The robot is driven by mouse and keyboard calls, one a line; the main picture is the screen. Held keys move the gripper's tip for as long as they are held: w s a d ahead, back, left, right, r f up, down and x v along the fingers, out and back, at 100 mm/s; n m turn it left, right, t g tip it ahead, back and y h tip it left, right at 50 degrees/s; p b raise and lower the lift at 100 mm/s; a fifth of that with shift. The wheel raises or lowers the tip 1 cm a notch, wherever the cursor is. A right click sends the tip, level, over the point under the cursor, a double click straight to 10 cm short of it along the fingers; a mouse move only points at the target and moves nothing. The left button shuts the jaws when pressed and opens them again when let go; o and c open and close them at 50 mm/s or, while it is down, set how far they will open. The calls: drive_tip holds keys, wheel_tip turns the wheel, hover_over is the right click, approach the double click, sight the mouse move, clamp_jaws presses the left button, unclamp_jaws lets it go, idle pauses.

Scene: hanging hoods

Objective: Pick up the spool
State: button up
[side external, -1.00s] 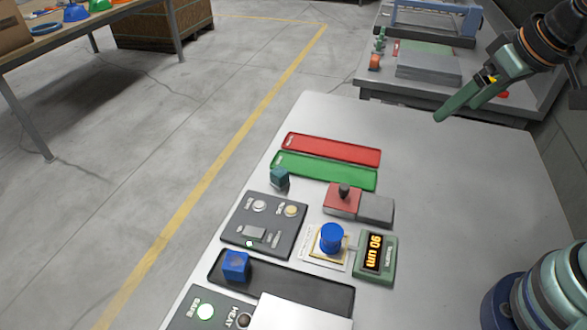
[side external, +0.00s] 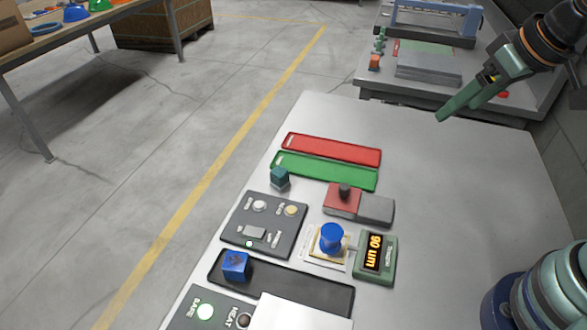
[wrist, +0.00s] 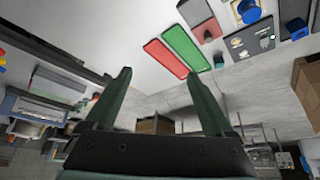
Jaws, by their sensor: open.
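The blue spool (side external: 331,233) stands upright on a small pale plate with a yellow edge, left of a green gauge box (side external: 376,258) reading 90 um. It has a wide round top and a narrower middle. In the wrist view the spool (wrist: 249,12) is at the top edge, partly cut off. My gripper (side external: 440,114) is high at the upper right in the side view, well away from the spool. In the wrist view my gripper (wrist: 158,73) has its two fingers spread apart with nothing between them.
A blue cube (side external: 235,263) sits in a black tray (side external: 310,290).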

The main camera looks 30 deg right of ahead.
drive_tip(key=m+g, duration=0.6)
drive_tip(key=m, duration=1.4)
hover_over(331, 232)
wheel_tip(331, 232, down, 12)
wheel_tip(331, 232, down, 12)
drive_tip(key=shift+r, duration=0.1)
clamp_jaws()
drive_tip(key=shift+r, duration=0.1)
